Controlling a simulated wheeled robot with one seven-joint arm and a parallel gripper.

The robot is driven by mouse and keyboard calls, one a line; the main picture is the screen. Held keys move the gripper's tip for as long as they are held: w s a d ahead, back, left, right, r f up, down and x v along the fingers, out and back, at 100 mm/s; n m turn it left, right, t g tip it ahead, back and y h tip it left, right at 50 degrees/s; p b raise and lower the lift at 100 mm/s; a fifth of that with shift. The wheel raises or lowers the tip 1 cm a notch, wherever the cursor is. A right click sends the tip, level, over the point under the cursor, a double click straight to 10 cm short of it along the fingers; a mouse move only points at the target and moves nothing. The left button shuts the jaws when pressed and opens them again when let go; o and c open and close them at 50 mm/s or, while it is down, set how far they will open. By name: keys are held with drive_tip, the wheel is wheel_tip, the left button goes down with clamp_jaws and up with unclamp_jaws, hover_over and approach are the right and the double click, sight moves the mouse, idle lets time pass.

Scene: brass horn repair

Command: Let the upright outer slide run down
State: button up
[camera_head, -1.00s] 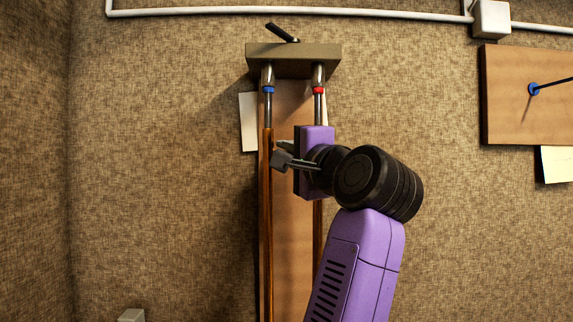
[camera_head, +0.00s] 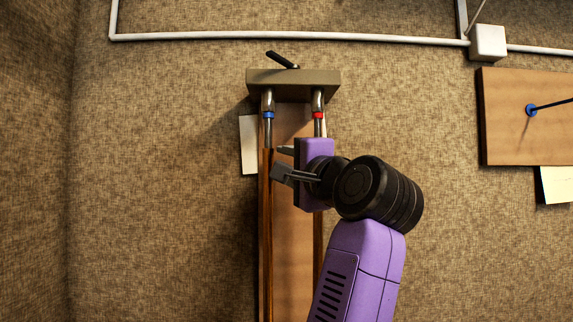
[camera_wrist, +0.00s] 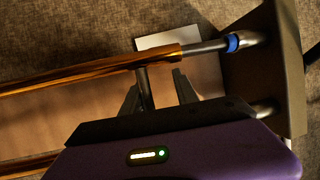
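The slide hangs upright from a clamp block (camera_head: 292,82) on the wall. Its outer slide is two brass tubes, the left one (camera_head: 266,240) partly clear and the right one mostly behind my arm. Silver inner tubes show above it, with a blue ring (camera_head: 268,115) on the left and a red ring (camera_head: 318,115) on the right. My gripper (camera_head: 283,161) is at the upper part of the outer slide, its fingers pointing left. In the wrist view, the open fingers (camera_wrist: 159,87) stand either side of a silver cross bar (camera_wrist: 147,88); contact with the lower finger is unclear.
A wooden board (camera_head: 294,225) lies behind the slide, with a pale paper (camera_head: 248,145) beside it. A white pipe (camera_head: 300,36) runs along the wall above. Another board (camera_head: 520,140) with a blue-ringed peg is at the right. The wall to the left is clear.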

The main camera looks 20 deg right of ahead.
drive_tip(key=shift+s, duration=0.1)
drive_tip(key=b+v, duration=0.3)
drive_tip(key=v, duration=0.4)
drive_tip(key=shift+s, duration=0.3)
drive_tip(key=v, duration=0.9)
drive_tip(key=shift+b, duration=0.3)
idle(0.4)
idle(0.3)
idle(0.3)
